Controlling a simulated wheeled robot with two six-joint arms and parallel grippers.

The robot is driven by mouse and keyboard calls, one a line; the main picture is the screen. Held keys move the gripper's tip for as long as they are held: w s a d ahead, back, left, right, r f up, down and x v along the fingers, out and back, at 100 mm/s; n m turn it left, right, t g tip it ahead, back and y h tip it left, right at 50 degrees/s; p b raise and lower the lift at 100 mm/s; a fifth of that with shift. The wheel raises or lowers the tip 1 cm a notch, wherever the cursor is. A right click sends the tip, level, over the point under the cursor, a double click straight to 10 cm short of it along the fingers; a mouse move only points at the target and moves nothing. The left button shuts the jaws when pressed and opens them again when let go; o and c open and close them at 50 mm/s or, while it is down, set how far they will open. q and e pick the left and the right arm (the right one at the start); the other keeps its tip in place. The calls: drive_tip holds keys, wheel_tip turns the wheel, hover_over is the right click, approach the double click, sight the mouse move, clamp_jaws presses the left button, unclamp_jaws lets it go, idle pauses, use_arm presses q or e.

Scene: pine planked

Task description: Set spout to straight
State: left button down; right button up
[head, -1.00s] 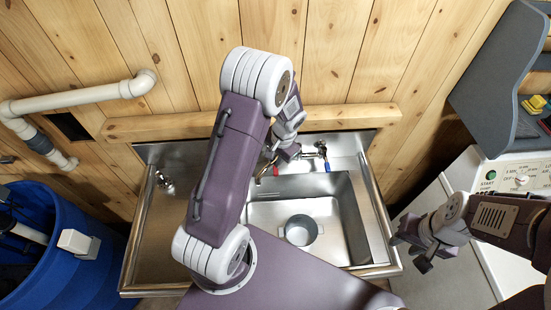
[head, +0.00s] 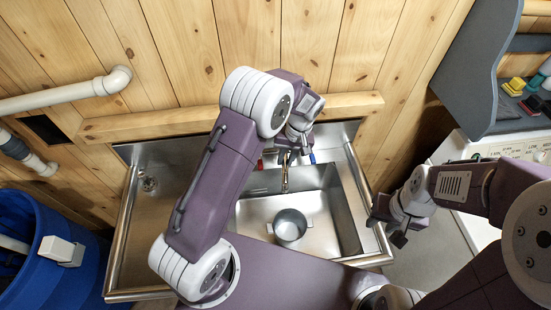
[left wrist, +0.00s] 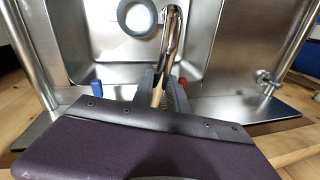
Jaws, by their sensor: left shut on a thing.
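The metal spout (head: 285,180) of the sink tap reaches out over the basin, between the red tap handle (head: 260,164) and the blue one (head: 312,157). In the left wrist view the spout (left wrist: 173,35) runs roughly straight out over the basin, with the blue handle (left wrist: 97,86) and the red handle (left wrist: 183,81) on either side. My left gripper (head: 286,156) is shut on the spout near its base; its fingers (left wrist: 163,92) show in the wrist view. My right gripper (head: 388,226) hangs right of the sink, touching nothing I can make out; its jaw state is unclear.
A grey pot (head: 290,226) stands in the sink basin (head: 334,203), below the spout's end. A blue barrel (head: 30,245) is at the left, with white pipes (head: 75,94) on the wall. A white panelled machine (head: 470,148) and a grey shelf (head: 478,85) are at the right.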

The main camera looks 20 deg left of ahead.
use_arm(q)
drive_tip(key=shift+w+d+n, duration=0.2)
drive_tip(key=shift+d+n, duration=0.2)
drive_tip(key=shift+d, duration=0.1)
drive_tip(key=shift+w+d+n, duration=0.2)
drive_tip(key=shift+d+n, duration=0.2)
drive_tip(key=shift+d, duration=0.05)
drive_tip(key=c, duration=1.3)
unclamp_jaws()
drive_tip(key=shift+w, duration=0.1)
wheel_tip(320, 180, up, 9)
drive_tip(key=d+b, duration=0.1)
drive_tip(key=b, duration=0.1)
drive_tip(key=shift+w+d, duration=0.3)
drive_tip(key=shift+f, duration=0.1)
